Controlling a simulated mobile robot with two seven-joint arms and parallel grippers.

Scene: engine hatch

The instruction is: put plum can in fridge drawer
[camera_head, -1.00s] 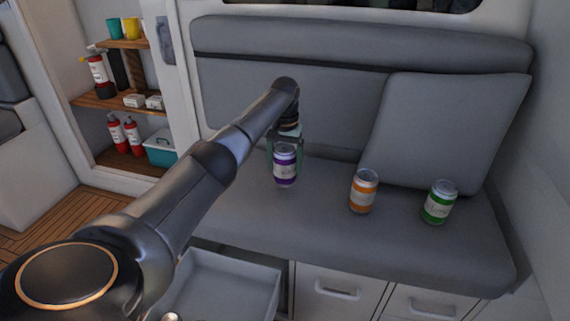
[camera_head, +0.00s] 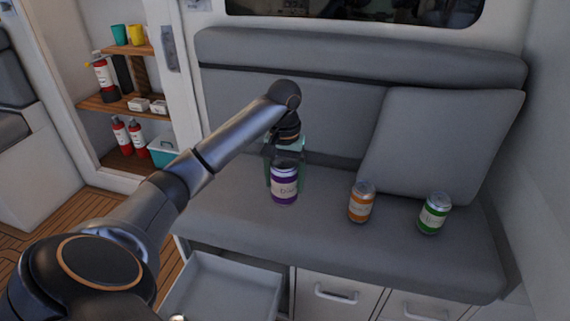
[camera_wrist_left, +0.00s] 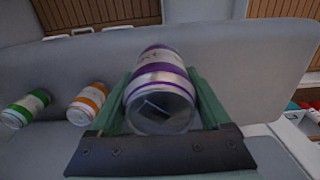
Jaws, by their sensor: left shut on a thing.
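The plum can (camera_head: 284,186), purple with a white label, is upright over the left part of the bench seat. My left gripper (camera_head: 285,164) is shut on it from above, and the can fills the space between the green fingers in the left wrist view (camera_wrist_left: 160,90). I cannot tell whether the can's base touches the seat. The open drawer (camera_head: 222,288), pale grey and empty where it shows, juts out below the seat at the lower left, partly hidden by my left arm. My right gripper is not in view.
An orange can (camera_head: 361,203) and a green can (camera_head: 433,214) stand on the seat (camera_head: 330,245) to the right. Closed drawers (camera_head: 337,293) are below it. Shelves (camera_head: 110,104) with cups and red bottles stand at the left.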

